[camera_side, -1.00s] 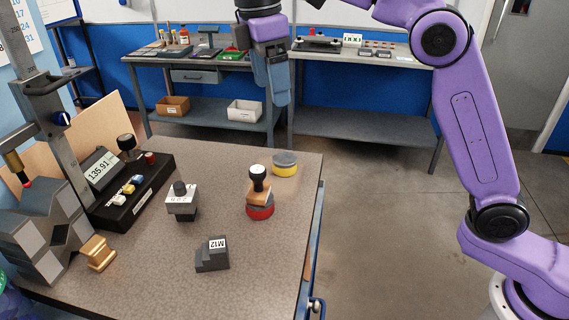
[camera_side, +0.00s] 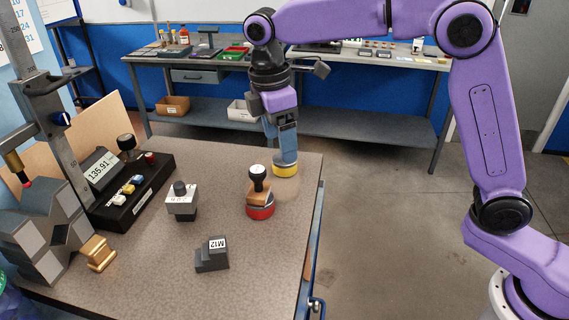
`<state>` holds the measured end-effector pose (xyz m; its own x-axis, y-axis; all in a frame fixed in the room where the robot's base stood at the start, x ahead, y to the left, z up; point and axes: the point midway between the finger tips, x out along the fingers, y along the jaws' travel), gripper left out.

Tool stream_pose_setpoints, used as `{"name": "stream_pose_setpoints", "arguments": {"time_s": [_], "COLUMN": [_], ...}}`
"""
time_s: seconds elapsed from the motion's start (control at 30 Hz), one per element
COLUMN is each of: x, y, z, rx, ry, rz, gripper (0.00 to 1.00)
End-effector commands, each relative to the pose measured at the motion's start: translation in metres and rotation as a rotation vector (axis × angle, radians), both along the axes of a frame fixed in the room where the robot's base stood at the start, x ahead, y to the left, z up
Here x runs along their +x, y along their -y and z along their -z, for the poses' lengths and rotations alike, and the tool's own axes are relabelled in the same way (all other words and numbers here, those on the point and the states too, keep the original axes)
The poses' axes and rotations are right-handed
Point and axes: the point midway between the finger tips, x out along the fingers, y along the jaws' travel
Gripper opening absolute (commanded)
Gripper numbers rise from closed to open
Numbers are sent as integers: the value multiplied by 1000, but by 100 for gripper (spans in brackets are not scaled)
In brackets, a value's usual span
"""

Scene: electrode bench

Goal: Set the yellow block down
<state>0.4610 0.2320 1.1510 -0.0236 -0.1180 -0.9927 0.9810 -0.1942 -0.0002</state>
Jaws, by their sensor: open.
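A low round yellow block (camera_side: 285,171) with a grey top sits at the far right corner of the bench. My gripper (camera_side: 285,153) points down with its blue-grey fingers right over it, hiding part of its grey top. The fingers are open; whether they touch the block I cannot tell. A small gold-coloured block (camera_side: 98,253) with a notched shape stands at the bench's left side, far from my gripper.
The front-right bench top is clear.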

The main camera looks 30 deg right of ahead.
Motion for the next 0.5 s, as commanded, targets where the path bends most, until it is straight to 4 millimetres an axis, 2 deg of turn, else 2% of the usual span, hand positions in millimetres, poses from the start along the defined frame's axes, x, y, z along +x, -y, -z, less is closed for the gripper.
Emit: {"name": "stream_pose_setpoints", "arguments": {"time_s": [0.17,0.4,0.5], "x": [0,0,0], "y": [4,10,11], "z": [14,45,51], "rx": [-3,-2,-1], "ry": [-2,-1,0], "rz": [1,0,2], "gripper": [83,83,83]}}
